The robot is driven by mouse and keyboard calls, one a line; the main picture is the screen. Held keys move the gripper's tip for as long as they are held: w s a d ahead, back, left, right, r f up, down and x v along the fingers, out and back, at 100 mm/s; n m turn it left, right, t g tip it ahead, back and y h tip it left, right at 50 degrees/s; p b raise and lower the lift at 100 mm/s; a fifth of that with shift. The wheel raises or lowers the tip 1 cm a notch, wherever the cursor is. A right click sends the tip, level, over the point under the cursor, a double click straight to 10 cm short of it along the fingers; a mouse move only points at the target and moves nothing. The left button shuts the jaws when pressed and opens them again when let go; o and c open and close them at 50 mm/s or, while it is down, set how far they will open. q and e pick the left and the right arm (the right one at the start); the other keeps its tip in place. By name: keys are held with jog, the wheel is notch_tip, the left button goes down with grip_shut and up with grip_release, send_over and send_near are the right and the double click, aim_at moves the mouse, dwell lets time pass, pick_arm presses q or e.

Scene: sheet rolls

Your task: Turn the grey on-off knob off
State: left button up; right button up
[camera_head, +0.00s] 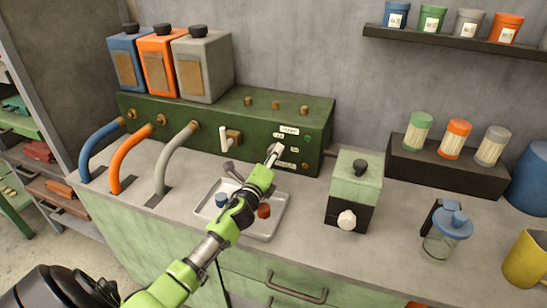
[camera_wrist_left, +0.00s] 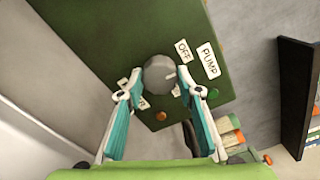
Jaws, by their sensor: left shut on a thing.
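The grey on-off knob (camera_wrist_left: 159,74) is round, with a pale pointer line, on the front of the green pump box (camera_head: 215,125). The line points right, near the OFF label (camera_wrist_left: 183,50); I cannot tell whether it is fully at OFF. My left gripper (camera_wrist_left: 160,78) is shut on the knob, one finger on each side. In the head view the left gripper (camera_head: 274,152) reaches the panel and hides the knob. The PUMP label (camera_wrist_left: 208,60) is beside OFF. Other labels are partly hidden behind the left finger. My right gripper is not in view.
A lever valve (camera_head: 231,137) and several hoses stand left of the panel. A tray (camera_head: 278,222) with small caps lies below my left arm. A green-and-black box (camera_head: 352,185) stands to the right. Green (camera_wrist_left: 214,93) and orange (camera_wrist_left: 161,116) lamps are near the knob.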

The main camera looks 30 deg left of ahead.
pick_arm(q)
jog(key=shift+n, duration=0.5)
jog(key=o, duration=1.1)
jog(key=v, duration=1.2)
jog(key=shift+f, duration=0.15)
